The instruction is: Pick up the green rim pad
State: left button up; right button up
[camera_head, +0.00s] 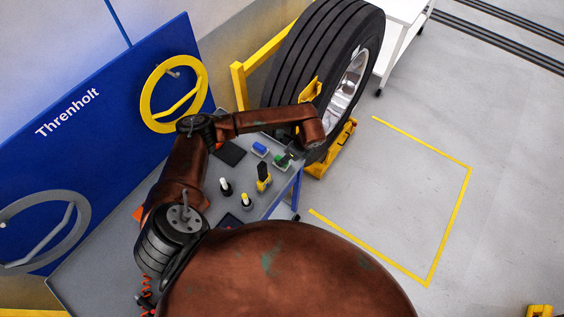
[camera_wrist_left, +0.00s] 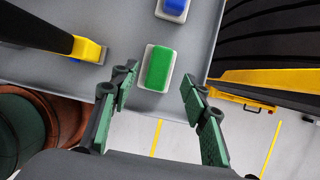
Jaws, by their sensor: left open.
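The green rim pad (camera_wrist_left: 158,67) sits on a pale tray near the edge of the grey table in the left wrist view. In the head view its tray (camera_head: 278,165) shows at the table's right end, with the pad partly hidden by my gripper. My left gripper (camera_wrist_left: 159,80) is open and empty. Its two fingers stand on either side of the pad in the wrist picture, with a gap on both sides. I cannot tell its exact height over the pad. My right gripper is not in view.
A blue pad (camera_head: 260,148) lies on its own tray beside the green one. A yellow-and-black tool (camera_head: 263,178) and two bottle-like items stand nearby on the table. A large tyre (camera_head: 318,60) on a yellow stand is just beyond the table.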

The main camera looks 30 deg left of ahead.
pick_arm(q)
jog(key=shift+x, duration=2)
jog(key=shift+d, duration=0.1)
jog(key=shift+c, duration=0.4)
grip_shut()
